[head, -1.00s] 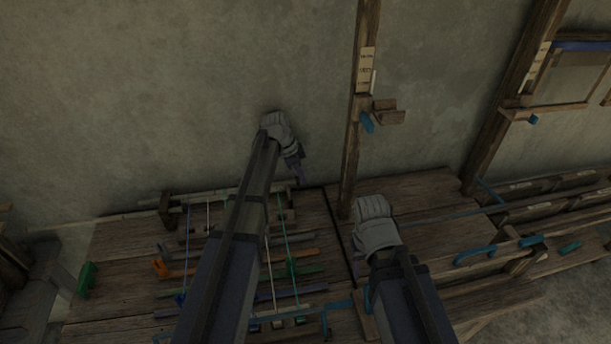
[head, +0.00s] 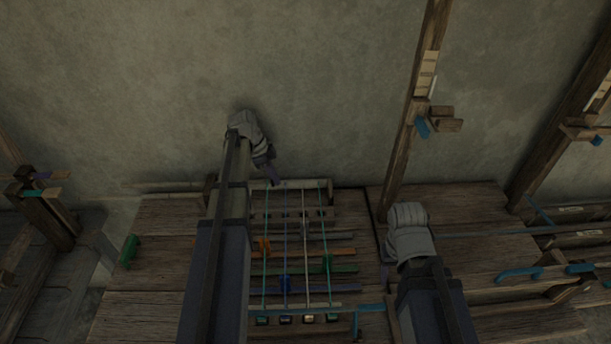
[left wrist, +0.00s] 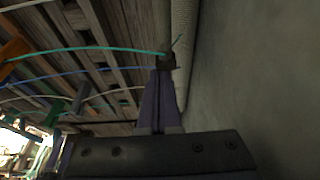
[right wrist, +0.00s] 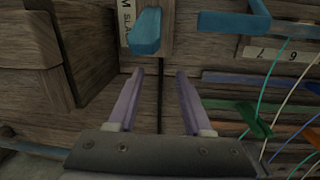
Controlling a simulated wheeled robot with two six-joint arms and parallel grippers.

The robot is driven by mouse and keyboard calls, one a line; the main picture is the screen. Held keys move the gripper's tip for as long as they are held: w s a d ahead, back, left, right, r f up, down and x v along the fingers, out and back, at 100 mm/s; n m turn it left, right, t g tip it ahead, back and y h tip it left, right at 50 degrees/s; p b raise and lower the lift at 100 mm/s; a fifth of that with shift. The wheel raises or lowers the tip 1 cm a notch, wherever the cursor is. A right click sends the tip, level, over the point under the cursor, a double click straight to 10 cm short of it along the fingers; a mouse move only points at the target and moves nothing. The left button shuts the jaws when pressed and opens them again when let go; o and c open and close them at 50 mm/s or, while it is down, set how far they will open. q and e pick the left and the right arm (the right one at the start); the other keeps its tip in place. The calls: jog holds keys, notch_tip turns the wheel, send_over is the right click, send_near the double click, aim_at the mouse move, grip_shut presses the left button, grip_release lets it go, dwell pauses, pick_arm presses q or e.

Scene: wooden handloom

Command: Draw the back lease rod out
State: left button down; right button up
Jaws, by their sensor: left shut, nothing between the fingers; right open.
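Several slim cross bars lie under the stretched warp threads of the loom, including an orange one (head: 335,252), a green one (head: 345,268) and a blue one (head: 310,289). I cannot tell which is the back lease rod. My left gripper (head: 275,182) is shut and empty at the pale back beam (head: 312,184). In the left wrist view its fingertips (left wrist: 160,72) are close to a small dark block (left wrist: 168,60) where a teal thread ends. My right gripper (right wrist: 160,72) is open and empty, right of the threads, above the wooden boards; the glove-like wrist largely hides it in the head view.
An upright post (head: 412,130) with a small bracket stands right of the threads. A blue handle (right wrist: 145,32) is just beyond the right fingers. The wall (left wrist: 260,70) is close beside the left gripper. A green clamp-like piece (head: 130,250) is at the left.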

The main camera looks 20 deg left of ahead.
pick_arm(q)
jog(key=s+a, duration=0.1)
jog(key=a, duration=0.3)
jog(key=s+a, duration=0.2)
jog(key=a, duration=0.2)
jog(key=s+a, duration=0.2)
jog(key=a, duration=0.3)
jog(key=shift+s, duration=0.15)
jog(key=w+d, duration=0.2)
jog(key=d, duration=0.2)
pick_arm(e)
jog(key=shift+s+a, duration=0.35)
jog(key=shift+a, duration=0.1)
pick_arm(q)
jog(key=p+v, duration=0.9)
jog(key=v, duration=0.1)
jog(key=shift+s+a, duration=0.2)
jog(key=shift+s, duration=0.05)
pick_arm(e)
notch_tip(320, 180, up, 10)
jog(key=shift+f, duration=0.25)
pick_arm(q)
jog(key=shift+d, duration=0.15)
